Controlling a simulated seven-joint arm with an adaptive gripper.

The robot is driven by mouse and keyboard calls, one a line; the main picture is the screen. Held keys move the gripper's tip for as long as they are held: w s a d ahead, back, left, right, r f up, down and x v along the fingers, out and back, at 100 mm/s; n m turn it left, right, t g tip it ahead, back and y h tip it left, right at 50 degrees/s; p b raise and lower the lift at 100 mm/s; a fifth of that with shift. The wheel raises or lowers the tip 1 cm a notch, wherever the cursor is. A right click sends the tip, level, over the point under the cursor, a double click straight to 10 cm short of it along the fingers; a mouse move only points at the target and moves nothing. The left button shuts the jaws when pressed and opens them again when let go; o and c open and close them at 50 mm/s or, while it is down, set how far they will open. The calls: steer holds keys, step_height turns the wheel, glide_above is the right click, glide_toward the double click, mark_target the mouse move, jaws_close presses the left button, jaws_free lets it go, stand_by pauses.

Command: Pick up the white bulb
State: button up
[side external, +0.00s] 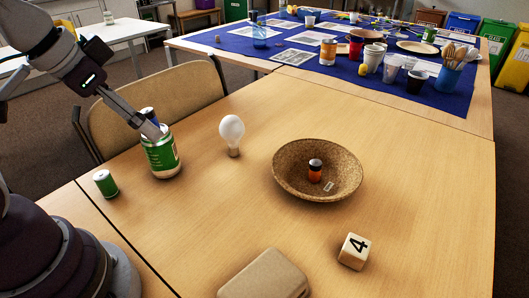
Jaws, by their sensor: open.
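The white bulb (232,131) stands upright on the wooden table (218,205), glass end up, left of the brown bowl. My gripper (153,129) is at the left, at the top of the green can (162,160), and left of the bulb, apart from it. It is open, with nothing clearly held. I cannot tell whether its fingers touch the can or are inside it.
A speckled brown bowl (286,157) holds a small orange-and-black battery-like cylinder (315,172). A chair (180,100) is behind the can. Cups crowd the blue-covered table.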

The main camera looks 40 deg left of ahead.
steer(key=w+a+m, duration=0.1)
steer(key=w+m, duration=0.4)
steer(key=w, duration=0.2)
steer(key=m+y, duration=0.1)
steer(key=m, duration=0.8)
glide_toward(232, 130)
step_height(232, 130, down, 2)
steer(key=w+a, duration=0.1)
steer(key=w, duration=0.1)
steer(key=x, duration=0.9)
steer(key=shift+w+a+f, duration=0.1)
steer(key=shift+a+f, duration=0.25)
steer(key=shift+a, duration=0.1)
steer(key=c, duration=1)
